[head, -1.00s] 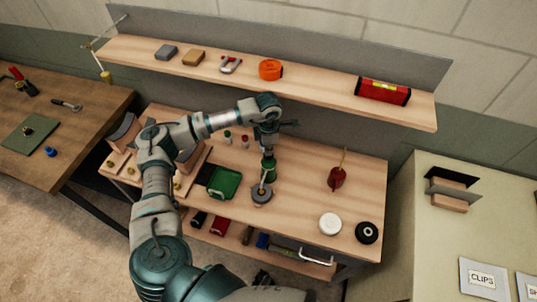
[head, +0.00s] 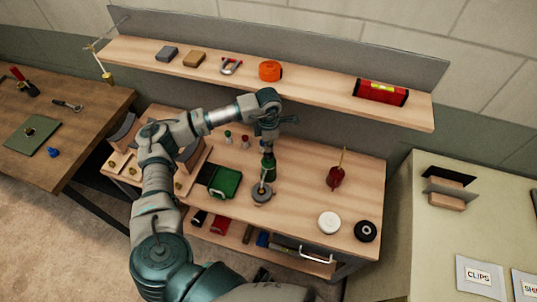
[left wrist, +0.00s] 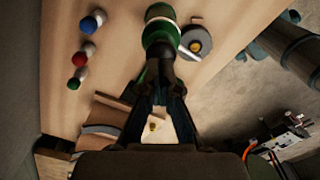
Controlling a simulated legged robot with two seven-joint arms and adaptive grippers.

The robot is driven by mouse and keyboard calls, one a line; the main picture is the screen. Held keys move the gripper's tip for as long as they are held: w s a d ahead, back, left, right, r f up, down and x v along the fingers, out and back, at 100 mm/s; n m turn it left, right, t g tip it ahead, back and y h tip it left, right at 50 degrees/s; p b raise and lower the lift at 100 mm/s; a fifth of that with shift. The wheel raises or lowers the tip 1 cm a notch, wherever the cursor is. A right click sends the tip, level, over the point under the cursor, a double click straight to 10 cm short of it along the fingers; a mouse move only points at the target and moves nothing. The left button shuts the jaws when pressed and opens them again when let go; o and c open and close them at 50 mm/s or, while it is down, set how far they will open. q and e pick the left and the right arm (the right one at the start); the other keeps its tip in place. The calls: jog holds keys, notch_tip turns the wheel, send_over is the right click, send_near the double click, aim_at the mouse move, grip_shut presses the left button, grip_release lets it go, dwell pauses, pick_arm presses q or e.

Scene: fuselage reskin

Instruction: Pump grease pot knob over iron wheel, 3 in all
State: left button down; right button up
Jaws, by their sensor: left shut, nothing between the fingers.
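The grease pot, a green bottle-like pot with a pale band (head: 268,170), stands on the workbench; it also shows in the left wrist view (left wrist: 158,22). The iron wheel (head: 262,194), a grey disc with a yellowish hub, lies right beside the pot and also shows in the left wrist view (left wrist: 196,42). My left gripper (head: 268,150) points down over the pot, shut and empty, its fingertips at the top of the pot (left wrist: 160,62). The fingers hide the knob, and I cannot tell whether they touch it. My right gripper is not in view.
Small green- and red-topped bottles (head: 245,140) stand behind. A red pot with a stick (head: 335,178), a white disc (head: 329,223) and a black disc (head: 365,231) are at right. A shelf (head: 320,88) runs above.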

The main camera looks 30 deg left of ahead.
pick_arm(q)
jog(key=shift+f, duration=0.2)
jog(key=shift+f+b, duration=0.9)
jog(key=shift+f, duration=0.25)
jog(key=shift+r, duration=0.1)
jog(key=shift+r+p, duration=0.9)
jog(key=shift+r, duration=0.4)
jog(key=shift+r+p, duration=1.6)
jog(key=shift+r, duration=0.95)
jog(key=shift+f, duration=0.1)
